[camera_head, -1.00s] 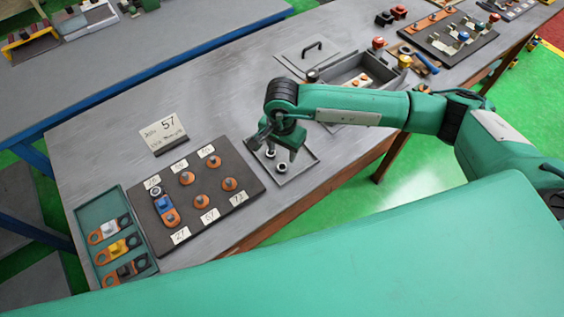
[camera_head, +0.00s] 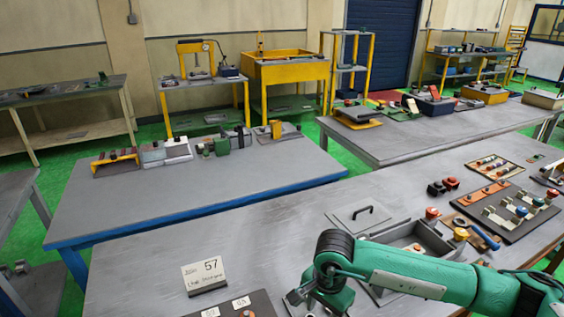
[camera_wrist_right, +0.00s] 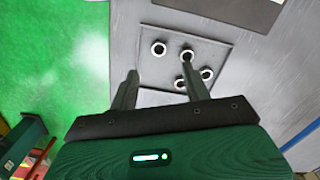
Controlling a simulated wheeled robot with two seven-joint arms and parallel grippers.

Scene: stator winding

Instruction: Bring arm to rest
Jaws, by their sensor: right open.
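My right arm (camera_head: 415,282) reaches in from the right in the head view, with its elbow bent over the grey table. Its gripper hangs down at the bottom edge there, its fingers largely cut off. In the right wrist view my right gripper (camera_wrist_right: 160,70) is open, with nothing between its fingers. The right finger overlaps part of the tray in the picture; I cannot tell the gap. My left gripper is not in view.
A grey bin (camera_head: 420,232) and a lid with a handle (camera_head: 365,215) lie behind the arm. A black board with parts (camera_head: 510,212) is at the right. A blue-edged table (camera_head: 200,190) stands beyond.

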